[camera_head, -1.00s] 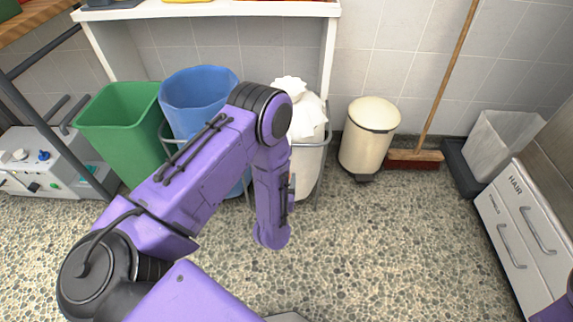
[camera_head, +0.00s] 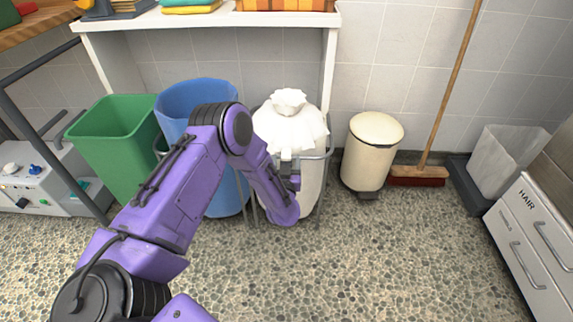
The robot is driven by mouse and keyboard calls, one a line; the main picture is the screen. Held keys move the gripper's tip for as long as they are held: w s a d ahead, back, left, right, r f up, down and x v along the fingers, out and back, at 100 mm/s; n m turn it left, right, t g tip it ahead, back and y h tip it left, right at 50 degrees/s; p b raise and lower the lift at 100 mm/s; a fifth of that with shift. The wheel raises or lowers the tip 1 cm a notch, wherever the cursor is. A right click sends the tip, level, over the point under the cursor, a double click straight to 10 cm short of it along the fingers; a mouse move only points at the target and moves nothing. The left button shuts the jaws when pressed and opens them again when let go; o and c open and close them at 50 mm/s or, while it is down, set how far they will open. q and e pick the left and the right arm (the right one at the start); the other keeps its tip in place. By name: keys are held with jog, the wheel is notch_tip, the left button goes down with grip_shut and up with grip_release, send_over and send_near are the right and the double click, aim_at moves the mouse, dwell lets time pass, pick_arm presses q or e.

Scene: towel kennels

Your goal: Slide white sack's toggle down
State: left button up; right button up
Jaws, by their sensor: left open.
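The white sack (camera_head: 287,126) stands upright in a metal-framed holder under the white shelf, its top gathered into a bunched knot. I cannot make out its toggle. My left arm reaches in from the lower left and crosses in front of the blue bin. My left gripper (camera_head: 292,176) is at the front of the sack, below its gathered top, and is open. It is small and partly hidden by my own wrist, and I cannot tell whether it touches the sack. My right gripper is out of view.
A blue bin (camera_head: 180,103) and a green bin (camera_head: 112,150) stand left of the sack. A cream pedal bin (camera_head: 371,150) and a broom (camera_head: 418,177) stand right. The white shelf (camera_head: 205,19) overhangs the sack. The pebbled floor in front is clear.

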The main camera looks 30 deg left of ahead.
pick_arm(q)
grip_shut()
notch_tip(320, 180, down, 9)
jog(key=b, duration=0.6)
jog(key=shift+d, duration=0.1)
grip_release()
jog(key=shift+f, duration=0.1)
